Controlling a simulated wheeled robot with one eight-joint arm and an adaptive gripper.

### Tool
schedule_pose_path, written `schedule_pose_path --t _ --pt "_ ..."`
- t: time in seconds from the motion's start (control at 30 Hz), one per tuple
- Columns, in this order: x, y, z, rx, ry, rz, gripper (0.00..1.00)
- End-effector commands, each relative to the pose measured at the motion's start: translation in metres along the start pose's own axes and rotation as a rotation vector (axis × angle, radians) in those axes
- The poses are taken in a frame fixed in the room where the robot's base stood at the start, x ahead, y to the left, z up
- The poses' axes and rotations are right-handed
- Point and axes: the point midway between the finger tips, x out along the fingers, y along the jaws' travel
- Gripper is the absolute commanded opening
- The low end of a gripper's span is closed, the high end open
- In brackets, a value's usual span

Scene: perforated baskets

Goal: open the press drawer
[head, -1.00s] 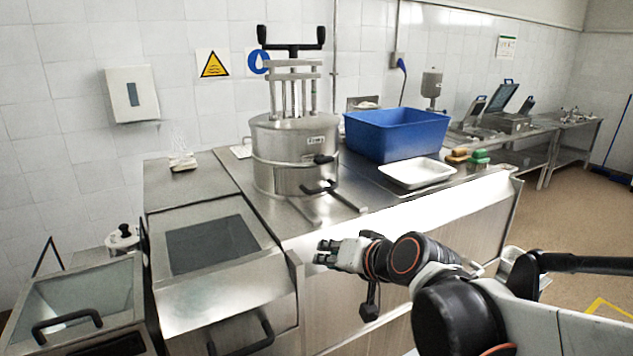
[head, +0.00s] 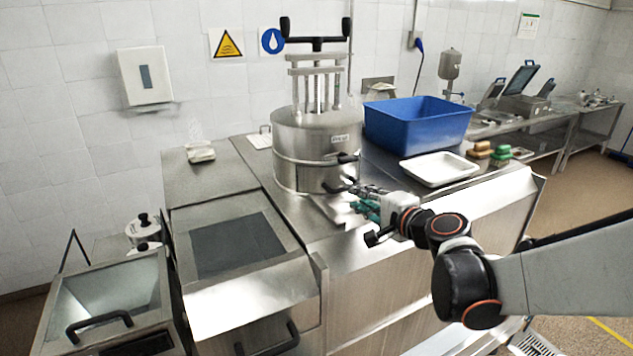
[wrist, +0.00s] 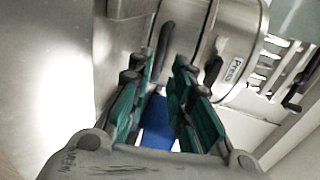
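The steel press (head: 300,135) stands on the counter, with a "Press" label facing the wrist view (wrist: 238,55). Its drawer (head: 305,182) is the lower band of the drum and looks closed. A black drawer handle (head: 335,188) sticks out low at the front; it also shows in the wrist view (wrist: 165,42), just ahead of the fingertips. A second black handle (head: 347,158) sits above it, right of it in the wrist view (wrist: 212,70). My gripper (head: 358,197) has green finger pads spread apart and empty (wrist: 162,72). Contact with the handle cannot be told.
A blue bin (head: 415,125) and a white tray (head: 440,170) stand right of the press, with brushes (head: 490,152) beyond. A steel spout (head: 330,208) lies under the drawer front. A lower steel unit (head: 240,205) is at left. The floor at right is clear.

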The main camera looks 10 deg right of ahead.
Motion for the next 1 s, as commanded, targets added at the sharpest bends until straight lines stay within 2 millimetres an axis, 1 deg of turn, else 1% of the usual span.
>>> schedule_pose_path --t 0.03,0.2,0.4,0.6,0.9,0.93,1.0 --pt "0.012 0.002 0.001 -0.001 -0.003 0.000 0.19" --pt "0.045 0.002 0.001 -0.001 -0.003 0.000 0.19" --pt "0.075 0.001 0.001 -0.002 -0.002 0.001 0.19" --pt "0.089 0.000 0.000 -0.002 0.000 0.001 0.19" --pt "0.091 0.000 0.000 -0.002 0.000 0.001 0.19" --pt "0.091 0.000 0.000 -0.002 0.000 0.001 0.15" --pt "0.090 0.000 0.000 -0.002 0.000 0.001 0.00"
